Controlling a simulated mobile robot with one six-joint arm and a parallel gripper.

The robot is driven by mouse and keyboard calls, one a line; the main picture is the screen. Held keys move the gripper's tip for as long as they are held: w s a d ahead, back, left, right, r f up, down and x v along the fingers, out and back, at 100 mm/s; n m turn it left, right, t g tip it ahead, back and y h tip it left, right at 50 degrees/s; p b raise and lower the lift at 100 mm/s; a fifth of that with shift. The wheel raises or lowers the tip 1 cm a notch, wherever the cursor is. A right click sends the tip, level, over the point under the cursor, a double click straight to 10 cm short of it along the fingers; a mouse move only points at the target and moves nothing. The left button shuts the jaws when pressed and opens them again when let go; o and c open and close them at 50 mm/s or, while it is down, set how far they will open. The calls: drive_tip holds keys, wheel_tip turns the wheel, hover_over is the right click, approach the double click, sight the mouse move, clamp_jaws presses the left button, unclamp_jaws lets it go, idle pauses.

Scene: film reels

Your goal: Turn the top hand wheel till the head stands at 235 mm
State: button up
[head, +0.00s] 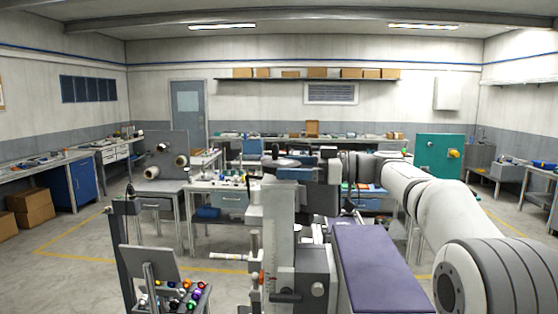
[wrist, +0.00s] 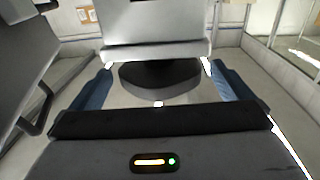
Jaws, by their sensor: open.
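The machine's pale upright column (head: 279,215) stands in the middle of the head view, with a scale too small to read. A dark round part at its top (head: 285,162) looks like the top hand wheel, partly hidden by my wrist. My gripper (wrist: 160,72) is open in the wrist view, its blue fingers spread wide. A dark rounded piece (wrist: 160,80), perhaps the wheel, shows between them under a light grey block (wrist: 155,28). I see no finger closed on it; contact cannot be told. In the head view my gripper is hard to make out among the machine parts.
A purple-topped bench (head: 370,262) lies right of the column, under my arm. A tilted panel (head: 149,263) and a console with coloured knobs (head: 180,297) stand front left. A teal cabinet (head: 440,157) is behind right. Open floor lies at left.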

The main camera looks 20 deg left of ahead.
drive_tip(key=shift+s+a+p, duration=0.15)
drive_tip(key=shift+a+p, duration=0.05)
drive_tip(key=shift+a, duration=0.5)
drive_tip(key=shift+s+a+p, duration=0.1)
drive_tip(key=shift+a+p, duration=0.05)
drive_tip(key=shift+a, duration=0.55)
drive_tip(key=shift+d, duration=0.1)
drive_tip(key=c, duration=1)
drive_tip(key=shift+f+t+b, duration=0.15)
drive_tip(key=shift+t+b, duration=0.15)
drive_tip(key=shift+b, duration=0.4)
